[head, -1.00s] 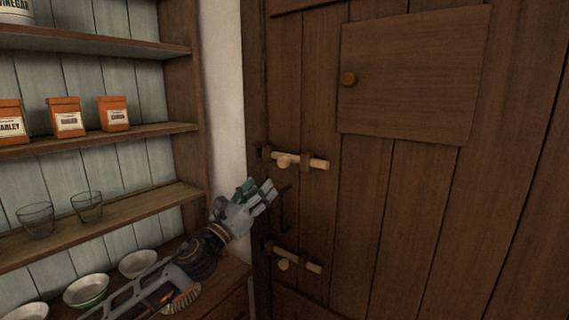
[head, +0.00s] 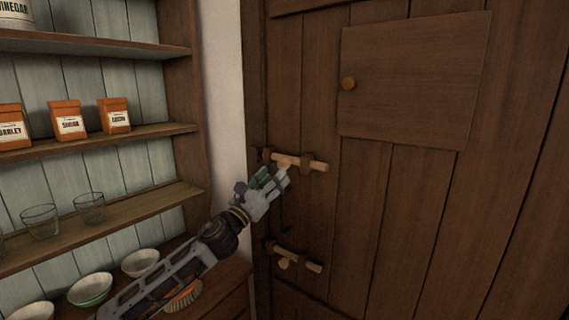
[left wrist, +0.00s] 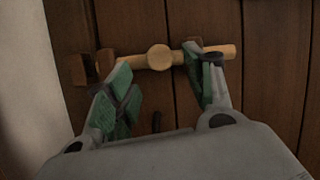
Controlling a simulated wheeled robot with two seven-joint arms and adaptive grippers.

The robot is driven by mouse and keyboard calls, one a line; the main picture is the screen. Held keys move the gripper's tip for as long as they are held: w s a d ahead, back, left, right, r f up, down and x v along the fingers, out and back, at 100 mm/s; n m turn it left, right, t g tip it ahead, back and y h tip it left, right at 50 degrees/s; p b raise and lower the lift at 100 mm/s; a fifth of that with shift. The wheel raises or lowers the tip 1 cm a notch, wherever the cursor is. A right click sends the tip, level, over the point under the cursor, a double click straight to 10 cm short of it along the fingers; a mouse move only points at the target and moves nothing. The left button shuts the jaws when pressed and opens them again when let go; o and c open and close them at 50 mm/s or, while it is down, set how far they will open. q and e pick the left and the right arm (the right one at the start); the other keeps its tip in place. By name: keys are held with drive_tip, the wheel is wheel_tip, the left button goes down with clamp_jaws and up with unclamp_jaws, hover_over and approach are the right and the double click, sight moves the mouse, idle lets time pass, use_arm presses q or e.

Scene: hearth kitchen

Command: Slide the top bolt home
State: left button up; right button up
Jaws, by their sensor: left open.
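The top bolt (head: 318,165) is a pale wooden rod with a round knob, lying across the dark plank door. In the left wrist view its knob (left wrist: 160,57) faces me between my open fingers. The rod runs through a brown bracket on the right, and its left end is close to the bracket (left wrist: 92,68) on the left; I cannot tell if it enters. My left gripper (head: 273,178) is open just below and in front of the bolt, its fingers on either side of the knob. I cannot tell if they touch it. My right gripper is out of view.
A lower bolt (head: 312,267) and a dark handle (head: 283,215) are on the same door (head: 400,220). Shelves with orange packets (head: 68,120), glasses (head: 90,208) and bowls (head: 90,288) stand at the left.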

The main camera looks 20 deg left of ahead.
sight(284, 164)
use_arm(q)
drive_tip(key=p+x, duration=0.1)
drive_tip(key=x, duration=0.5)
drive_tip(key=shift+w+r+p, duration=0.1)
drive_tip(key=shift+r+p, duration=0.1)
drive_tip(key=shift+p, duration=0.2)
drive_tip(key=shift+w+d, duration=0.15)
drive_tip(key=shift+w, duration=0.05)
drive_tip(key=c, duration=1.1)
clamp_jaws()
